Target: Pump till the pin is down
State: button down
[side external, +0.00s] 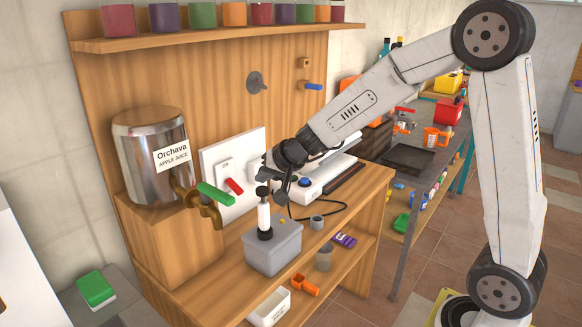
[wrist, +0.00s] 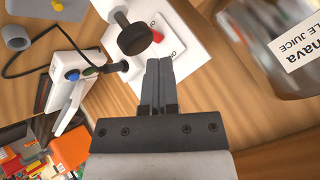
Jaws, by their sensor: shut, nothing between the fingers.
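The pump is a grey box (side external: 272,247) with an upright white cylinder (side external: 264,217) and a black knob (side external: 263,191) on top. A small yellow piece (side external: 283,221) stands up from the box lid; I cannot tell whether it is the pin. In the wrist view the black knob (wrist: 135,40) is seen from above, with part of the box (wrist: 70,9) at the top edge. My gripper (wrist: 159,64) is shut and empty beside the knob, apparently not touching it. In the side view my gripper (side external: 277,190) is just right of the knob, partly hidden by its own wrist.
A steel juice tank (side external: 150,150) with a green-handled tap (side external: 213,194) stands left. A white panel with a red lever (side external: 235,186) is behind the pump. A white device with a blue button (side external: 305,182) and black cable lies right. A small grey cup (side external: 317,221) is beside the box.

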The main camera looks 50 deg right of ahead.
aim_at(264, 190)
jog(key=shift+f, duration=0.15)
dwell(0.5)
jog(key=shift+f, duration=0.3)
jog(key=shift+f, duration=1.3)
dwell(2.2)
jog(key=shift+r, duration=1.75)
jog(key=shift+r, duration=0.15)
jog(key=shift+r, duration=2.35)
